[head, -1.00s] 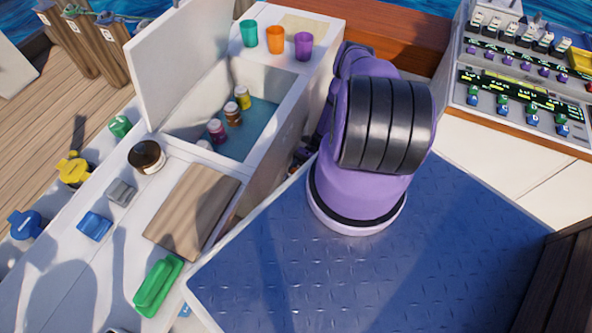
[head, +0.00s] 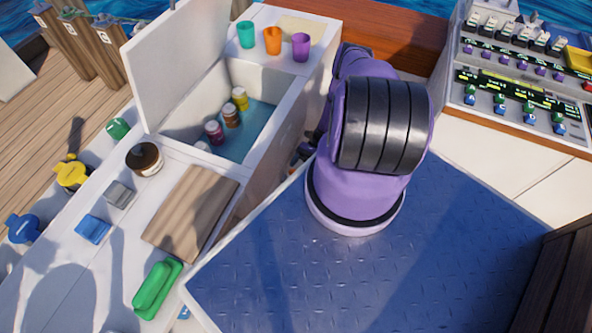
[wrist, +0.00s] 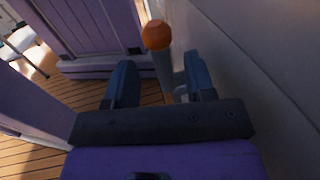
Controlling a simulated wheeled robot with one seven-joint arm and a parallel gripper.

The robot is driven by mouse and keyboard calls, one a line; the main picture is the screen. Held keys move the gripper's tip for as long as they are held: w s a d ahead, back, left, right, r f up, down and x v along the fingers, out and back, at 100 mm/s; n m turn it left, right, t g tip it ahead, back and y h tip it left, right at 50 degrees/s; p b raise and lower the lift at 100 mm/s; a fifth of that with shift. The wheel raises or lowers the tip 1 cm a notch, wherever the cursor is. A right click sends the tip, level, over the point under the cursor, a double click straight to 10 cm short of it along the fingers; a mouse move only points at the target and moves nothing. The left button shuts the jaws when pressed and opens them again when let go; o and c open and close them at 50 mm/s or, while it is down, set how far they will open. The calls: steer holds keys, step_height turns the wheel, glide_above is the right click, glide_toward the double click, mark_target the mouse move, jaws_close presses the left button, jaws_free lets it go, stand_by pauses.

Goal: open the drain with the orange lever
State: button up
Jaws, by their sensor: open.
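The orange lever knob (wrist: 157,35) shows in the wrist view at the top middle, on a grey shaft that runs down beside a pale wall. My gripper (wrist: 160,78) is open. Its two dark blue fingers point toward the lever, and the lower shaft appears between them, nearer the right finger. I cannot tell whether a finger touches it. In the head view my purple arm hides most of the gripper and the lever. The drain itself cannot be made out. Water stands in the open white tank (head: 262,128).
The pale wall (wrist: 250,60) is close on the right in the wrist view. In the head view, several small bottles (head: 231,117) stand in the tank, three cups (head: 272,41) are on its far ledge, and a blue deck plate (head: 430,270) lies in front.

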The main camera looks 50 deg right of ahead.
steer(key=w+d, duration=0.1)
steer(key=d, duration=0.6)
steer(key=shift+d, duration=0.25)
steer(key=shift+f, duration=0.1)
